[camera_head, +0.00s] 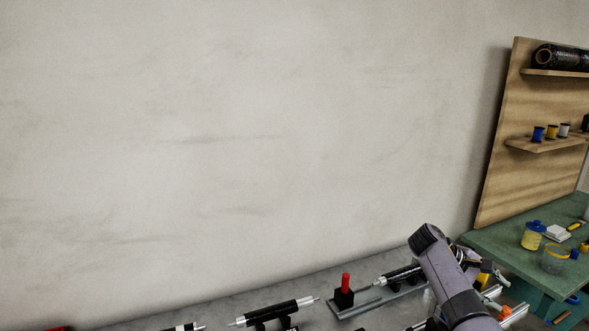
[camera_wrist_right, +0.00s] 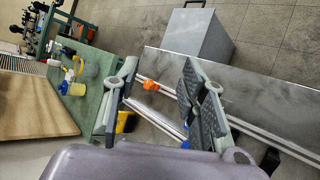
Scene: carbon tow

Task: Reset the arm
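My right arm rises from the lower right of the head view. My right gripper (camera_head: 486,272) is partly hidden behind its link, over the right end of the grey bench (camera_head: 230,296). In the right wrist view the two fingers of this gripper (camera_wrist_right: 158,80) stand wide apart, with nothing between the pads. An orange piece and metal rails (camera_wrist_right: 165,122) show beyond and below them. My left gripper is not in view.
Black rollers (camera_head: 272,312) and a red-handled fixture (camera_head: 345,292) stand on the grey bench. A green table (camera_head: 490,240) with jars and a wooden shelf board (camera_head: 510,180) are at the right. A grey box (camera_wrist_right: 195,45) stands on the floor.

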